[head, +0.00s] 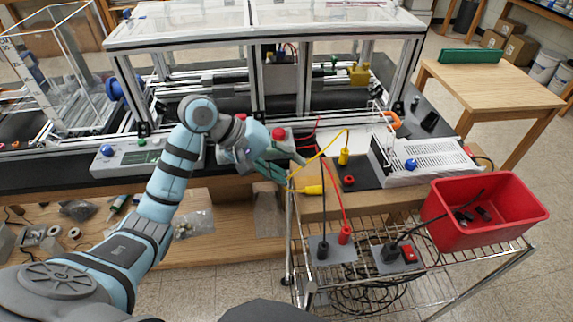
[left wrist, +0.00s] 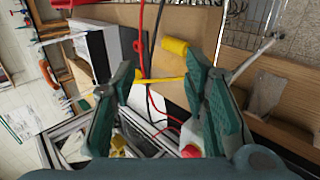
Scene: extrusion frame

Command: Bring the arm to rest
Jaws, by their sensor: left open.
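My left arm (head: 172,175) reaches in from the lower left. Its green left gripper (head: 287,170) is open above the front edge of the bench, close to the wire cart. In the left wrist view the two green fingers (left wrist: 160,78) stand apart with nothing gripped between them. A yellow plug (head: 312,190) lies on the brown board just beyond the fingertips, and it also shows in the left wrist view (left wrist: 174,46). Its yellow lead crosses the gap between the fingers in that view; whether it touches them I cannot tell. My right gripper is not visible.
Red and black leads run to plugs on the wire cart (head: 350,270). A red bin (head: 470,238) stands on its right. A framed enclosure (head: 262,40) and a grey control box (head: 135,153) line the bench. A white vented box (head: 420,160) sits right of the plugs.

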